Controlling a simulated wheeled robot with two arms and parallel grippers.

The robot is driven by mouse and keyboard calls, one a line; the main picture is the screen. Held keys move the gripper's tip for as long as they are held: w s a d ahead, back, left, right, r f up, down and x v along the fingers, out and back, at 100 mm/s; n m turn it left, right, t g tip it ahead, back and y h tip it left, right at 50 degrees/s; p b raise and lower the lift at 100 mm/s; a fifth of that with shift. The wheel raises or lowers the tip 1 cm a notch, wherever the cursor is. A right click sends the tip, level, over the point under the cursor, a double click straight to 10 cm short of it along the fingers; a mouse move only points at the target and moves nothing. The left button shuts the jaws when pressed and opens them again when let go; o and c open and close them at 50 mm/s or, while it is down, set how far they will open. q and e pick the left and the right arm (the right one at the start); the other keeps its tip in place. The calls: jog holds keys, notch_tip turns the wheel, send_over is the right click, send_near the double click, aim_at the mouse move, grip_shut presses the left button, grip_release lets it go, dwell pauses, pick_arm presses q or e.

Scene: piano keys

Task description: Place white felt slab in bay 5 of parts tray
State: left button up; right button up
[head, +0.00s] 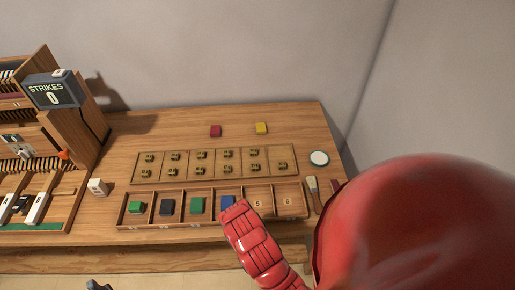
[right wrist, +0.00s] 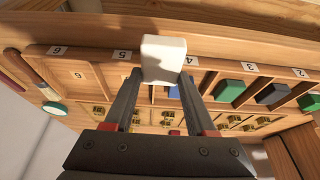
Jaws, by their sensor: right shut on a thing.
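The white felt slab (right wrist: 163,58) is held between the two fingertips of my right gripper (right wrist: 160,78) in the right wrist view. It appears over the front rim of the parts tray (right wrist: 90,53), between the labels 5 and 4; its height above the tray is unclear. Bay 5 (head: 260,204) looks empty, with its number showing on the floor.
Bays 1 to 4 hold green (head: 135,208), dark (head: 167,207), green (head: 197,205) and blue (head: 227,202) pieces; bay 6 (head: 288,201) is empty. A brush (head: 312,190) and round dish (head: 319,158) lie right of the tray. A white block (head: 97,187) stands left.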

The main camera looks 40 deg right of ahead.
jog(key=shift+w+d+f+b, duration=0.25)
jog(key=shift+w+d+b, duration=0.2)
jog(key=shift+w+d, duration=0.05)
jog(key=shift+w+d+b, duration=0.1)
jog(key=shift+d+b, duration=0.35)
jog(key=shift+w+d+r, duration=0.15)
jog(key=shift+d+r, duration=0.05)
jog(key=shift+d, duration=0.15)
jog(key=shift+w+d+f+p, duration=0.1)
jog(key=shift+w+d+p, duration=0.3)
jog(key=shift+d, duration=0.25)
jog(key=w+d, duration=0.1)
jog(key=d, duration=0.1)
jog(key=w+d+p, duration=0.1)
jog(key=d, duration=0.1)
jog(key=w+d+p, duration=0.1)
jog(key=d, duration=0.1)
jog(key=shift+w+d+f, duration=0.4)
jog(key=shift+w+d+p, duration=0.15)
jog(key=shift+d+p, duration=0.25)
jog(key=shift+p, duration=0.15)
notch_tip(320, 180, down, 3)
jog(key=shift+a+f+p, duration=0.1)
jog(key=shift+p, duration=1)
jog(key=shift+f, duration=0.25)
